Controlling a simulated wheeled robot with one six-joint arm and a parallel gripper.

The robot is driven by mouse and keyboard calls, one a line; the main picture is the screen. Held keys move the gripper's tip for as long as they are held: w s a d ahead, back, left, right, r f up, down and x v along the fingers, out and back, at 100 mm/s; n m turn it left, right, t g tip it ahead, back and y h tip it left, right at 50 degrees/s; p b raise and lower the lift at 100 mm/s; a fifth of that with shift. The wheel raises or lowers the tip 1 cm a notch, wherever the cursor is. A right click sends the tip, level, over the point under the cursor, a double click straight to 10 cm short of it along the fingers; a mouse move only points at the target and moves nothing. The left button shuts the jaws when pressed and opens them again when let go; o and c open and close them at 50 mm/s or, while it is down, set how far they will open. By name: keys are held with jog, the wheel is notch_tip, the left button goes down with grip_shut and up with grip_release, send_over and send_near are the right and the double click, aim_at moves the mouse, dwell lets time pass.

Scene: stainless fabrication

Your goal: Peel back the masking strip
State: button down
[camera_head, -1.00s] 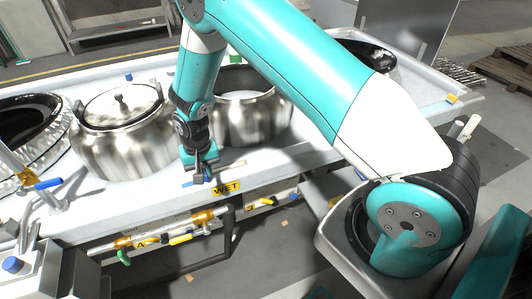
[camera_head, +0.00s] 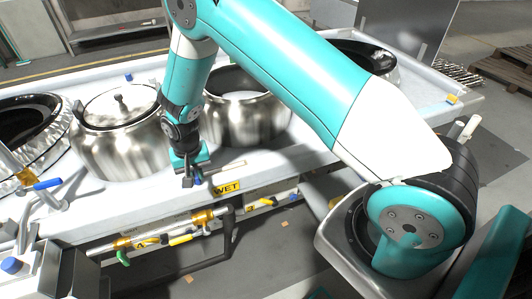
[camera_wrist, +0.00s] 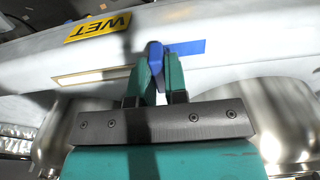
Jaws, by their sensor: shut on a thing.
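My gripper (camera_head: 190,180) is low at the front edge of the white bench, left of the yellow WET label (camera_head: 226,188). In the wrist view, my gripper (camera_wrist: 156,76) is shut on a blue tab, the lifted end of the masking strip (camera_wrist: 188,47). The strip's flat blue part lies on the bench to the right of the fingers there. A bare beige band (camera_wrist: 95,76) lies on the left; it also shows right of my gripper in the head view (camera_head: 231,165). The fingers hide where the strip leaves the surface.
A lidded steel pot (camera_head: 120,145) stands behind and left of my gripper, and an open steel pot (camera_head: 245,120) behind and right. Pipes with yellow-handled valves (camera_head: 181,239) run below the bench edge. A blue-handled fitting (camera_head: 47,184) is at left.

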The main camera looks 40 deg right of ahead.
jog(key=shift+s+a+f, duration=0.1)
jog(key=shift+a+f, duration=0.15)
jog(key=shift+a, duration=0.3)
jog(key=shift+w+a, duration=0.25)
jog(key=shift+a, duration=0.45)
jog(key=shift+w+a+b, duration=0.1)
jog(key=shift+a+b, duration=0.2)
jog(key=shift+a, duration=0.05)
jog(key=shift+w+a, duration=0.2)
jog(key=shift+a, duration=0.45)
jog(key=c, duration=1)
grip_release()
jog(key=shift+w, duration=0.1)
jog(key=shift+r, duration=0.15)
jog(key=shift+w, duration=0.1)
notch_tip(320, 180, up, 7)
jog(key=p, duration=0.4)
jog(key=shift+p, duration=0.3)
